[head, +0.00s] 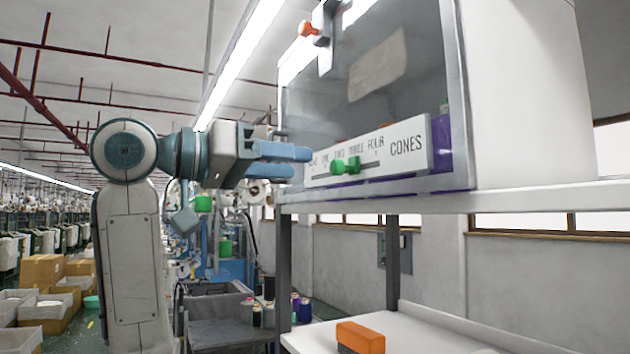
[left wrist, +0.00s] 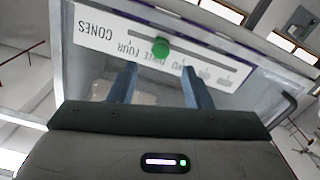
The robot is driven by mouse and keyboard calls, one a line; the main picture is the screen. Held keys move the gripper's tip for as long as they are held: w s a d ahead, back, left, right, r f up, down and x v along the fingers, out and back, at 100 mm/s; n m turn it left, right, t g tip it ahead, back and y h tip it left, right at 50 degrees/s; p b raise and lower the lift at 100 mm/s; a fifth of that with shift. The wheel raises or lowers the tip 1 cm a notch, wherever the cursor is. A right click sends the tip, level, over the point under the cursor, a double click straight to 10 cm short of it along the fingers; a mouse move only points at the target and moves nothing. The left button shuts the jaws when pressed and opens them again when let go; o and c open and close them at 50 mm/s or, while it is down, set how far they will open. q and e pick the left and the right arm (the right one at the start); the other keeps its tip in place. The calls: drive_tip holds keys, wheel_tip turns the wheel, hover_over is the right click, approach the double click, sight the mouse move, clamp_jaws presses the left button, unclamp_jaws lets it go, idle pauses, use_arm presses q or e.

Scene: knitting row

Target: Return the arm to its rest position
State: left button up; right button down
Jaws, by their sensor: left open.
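My left gripper (head: 285,160) is raised at the left of a glass-fronted cabinet. Its two blue fingers are apart and nothing shows between them. In the left wrist view the open fingers (left wrist: 160,88) point toward the cabinet's label strip (left wrist: 120,35). The white label strip (head: 405,147) reads CONES with number words, and part of it is hidden behind the fingers. A green slider knob (head: 346,166) sits on the strip, and it also shows in the left wrist view (left wrist: 161,47). The fingers look apart from the knob. My right gripper is not in view.
The cabinet (head: 540,199) stands on a shelf with posts. An orange knob (head: 308,28) is at its upper left. An orange block (head: 360,337) lies on the white table (head: 440,330) below. A grey cart (head: 220,332), thread cones (head: 257,316) and cardboard boxes (head: 42,270) stand behind.

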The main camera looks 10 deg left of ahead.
use_arm(q)
drive_tip(key=shift+v, duration=1)
drive_tip(key=shift+f, duration=0.1)
